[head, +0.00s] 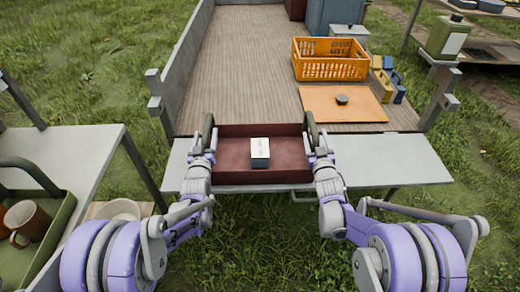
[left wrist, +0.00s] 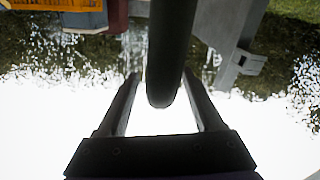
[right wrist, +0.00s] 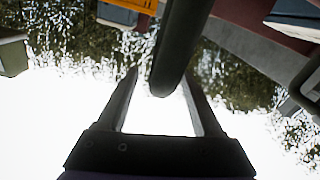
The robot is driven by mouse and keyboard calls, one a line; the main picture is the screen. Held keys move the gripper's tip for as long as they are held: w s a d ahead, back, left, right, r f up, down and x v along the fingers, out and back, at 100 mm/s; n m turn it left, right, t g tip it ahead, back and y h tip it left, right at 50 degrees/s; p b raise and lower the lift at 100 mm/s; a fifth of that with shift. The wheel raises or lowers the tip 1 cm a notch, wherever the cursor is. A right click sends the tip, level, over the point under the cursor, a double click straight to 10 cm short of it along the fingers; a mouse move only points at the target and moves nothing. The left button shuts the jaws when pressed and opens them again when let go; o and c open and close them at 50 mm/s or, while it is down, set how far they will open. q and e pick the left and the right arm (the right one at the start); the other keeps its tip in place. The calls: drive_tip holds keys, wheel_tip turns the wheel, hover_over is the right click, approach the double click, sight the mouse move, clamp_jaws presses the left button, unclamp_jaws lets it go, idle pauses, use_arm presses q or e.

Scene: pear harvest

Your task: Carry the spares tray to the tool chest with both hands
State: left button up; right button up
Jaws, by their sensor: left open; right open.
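The spares tray, a dark red shallow tray (head: 230,178) holding a small white-and-dark box (head: 260,152), sits on the grey ledge (head: 400,160) at the cart's near end. It has a dark green handle at each end. My left gripper (head: 208,150) is at the left handle (head: 208,127), open. In the left wrist view the handle (left wrist: 170,60) hangs between the parted fingers. My right gripper (head: 320,152) is at the right handle (head: 312,130), open. In the right wrist view that handle (right wrist: 178,55) lies between the fingers. I cannot tell for sure which object is the tool chest.
On the wooden cart bed (head: 235,70) stand an orange crate (head: 330,68), an orange board (head: 325,108), and a blue-grey box (head: 330,14) beside a dark red one (head: 295,8). A grey side table (head: 85,150) with a green tray (head: 60,215) stands at left. The bed's left half is clear.

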use_arm(q)
drive_tip(key=shift+w+a, duration=0.1)
drive_tip(key=shift+w, duration=1.2)
use_arm(e)
drive_tip(key=shift+w, duration=1.3)
use_arm(q)
clamp_jaws()
use_arm(e)
clamp_jaws()
drive_tip(key=shift+a, duration=0.1)
